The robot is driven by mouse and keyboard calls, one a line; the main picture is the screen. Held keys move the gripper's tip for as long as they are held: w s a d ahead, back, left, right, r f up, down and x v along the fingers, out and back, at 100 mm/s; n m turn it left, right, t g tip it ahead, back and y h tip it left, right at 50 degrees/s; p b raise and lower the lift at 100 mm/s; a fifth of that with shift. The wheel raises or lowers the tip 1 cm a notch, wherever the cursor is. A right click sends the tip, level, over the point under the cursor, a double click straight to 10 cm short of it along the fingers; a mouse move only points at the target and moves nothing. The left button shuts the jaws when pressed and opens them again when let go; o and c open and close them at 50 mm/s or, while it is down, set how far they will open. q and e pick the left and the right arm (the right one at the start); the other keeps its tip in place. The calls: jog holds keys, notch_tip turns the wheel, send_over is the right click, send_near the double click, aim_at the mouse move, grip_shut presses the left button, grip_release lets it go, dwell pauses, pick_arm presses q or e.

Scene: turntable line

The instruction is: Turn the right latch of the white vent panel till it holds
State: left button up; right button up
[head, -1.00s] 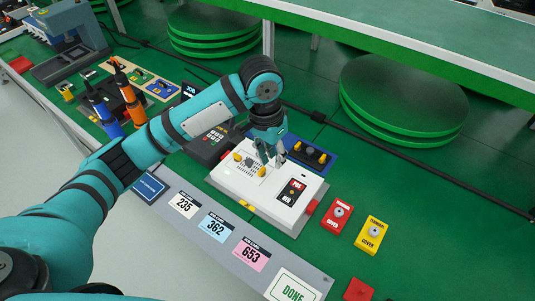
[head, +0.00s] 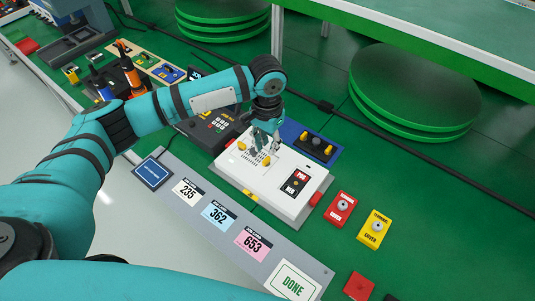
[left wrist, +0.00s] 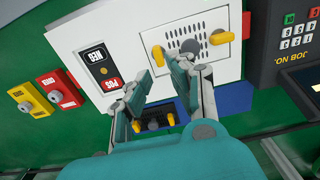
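The white vent panel (left wrist: 190,24) is set in the top of a white box (head: 302,160). It has a patch of small holes and a yellow latch at each side. The right latch (head: 266,160), on the side of the POS/NEG block, shows at the panel's left in the left wrist view (left wrist: 158,56). The left latch (head: 241,145) is at the other side (left wrist: 221,37). My left gripper (head: 267,146) is over the panel, fingers apart. My right gripper is out of view.
A POS/NEG block (head: 297,183) is beside the panel. A blue plate with yellow knobs (head: 313,142) stands behind the box and a keypad unit (head: 210,128) to its left. Red (head: 342,207) and yellow (head: 374,229) cover buttons are at the right. A grey card strip (head: 208,213) lies in front.

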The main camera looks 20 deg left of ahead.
aim_at(268, 158)
pick_arm(q)
notch_tip(268, 158, down, 5)
jog(key=shift+f, duration=0.2)
grip_shut()
